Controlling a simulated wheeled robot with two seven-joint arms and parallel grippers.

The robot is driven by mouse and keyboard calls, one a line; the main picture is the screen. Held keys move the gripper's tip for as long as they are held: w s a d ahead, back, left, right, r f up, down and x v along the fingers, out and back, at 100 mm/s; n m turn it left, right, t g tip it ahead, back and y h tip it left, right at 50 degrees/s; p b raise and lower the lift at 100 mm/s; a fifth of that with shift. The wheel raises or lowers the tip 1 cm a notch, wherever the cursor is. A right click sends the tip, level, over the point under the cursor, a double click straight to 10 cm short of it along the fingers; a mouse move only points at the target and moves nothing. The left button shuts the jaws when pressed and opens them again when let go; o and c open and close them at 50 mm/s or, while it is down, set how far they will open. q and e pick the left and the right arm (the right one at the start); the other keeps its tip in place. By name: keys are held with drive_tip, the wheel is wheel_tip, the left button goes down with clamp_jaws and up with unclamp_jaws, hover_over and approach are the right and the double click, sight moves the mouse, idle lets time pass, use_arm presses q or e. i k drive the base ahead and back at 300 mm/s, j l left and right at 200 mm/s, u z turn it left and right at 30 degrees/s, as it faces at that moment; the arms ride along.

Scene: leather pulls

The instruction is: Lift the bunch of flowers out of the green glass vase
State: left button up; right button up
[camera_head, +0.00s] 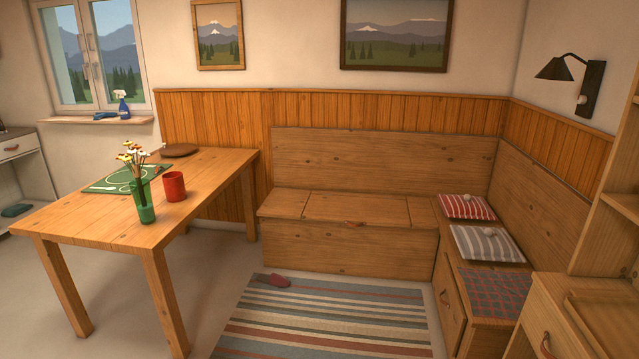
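The green glass vase (145,202) stands upright on the wooden table (102,231), near its front right edge. The bunch of flowers (133,160), with white and yellow heads, stands in the vase and rises well above its rim. The lower stems are hard to make out through the green glass. Neither of my grippers shows in the head view, so I cannot see whether they are open or shut.
A red cup (173,187) stands close to the vase on its right. A wooden corner bench (335,240) and striped rug (320,318) are to the right. The table's front left is bare.

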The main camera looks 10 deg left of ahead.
sight(136, 170)
drive_tip(key=i+u, duration=0.1)
drive_tip(key=i, duration=0.7)
drive_tip(key=i+l+u, duration=0.15)
drive_tip(key=i, duration=0.7)
drive_tip(key=i+u, duration=0.2)
drive_tip(key=u, duration=0.2)
drive_tip(key=i+u, duration=0.25)
drive_tip(key=u, duration=0.2)
drive_tip(key=i+l+u, duration=0.1)
drive_tip(key=u, duration=0.3)
drive_tip(key=i+l+u, duration=0.2)
drive_tip(key=u, duration=0.2)
drive_tip(key=i, duration=0.1)
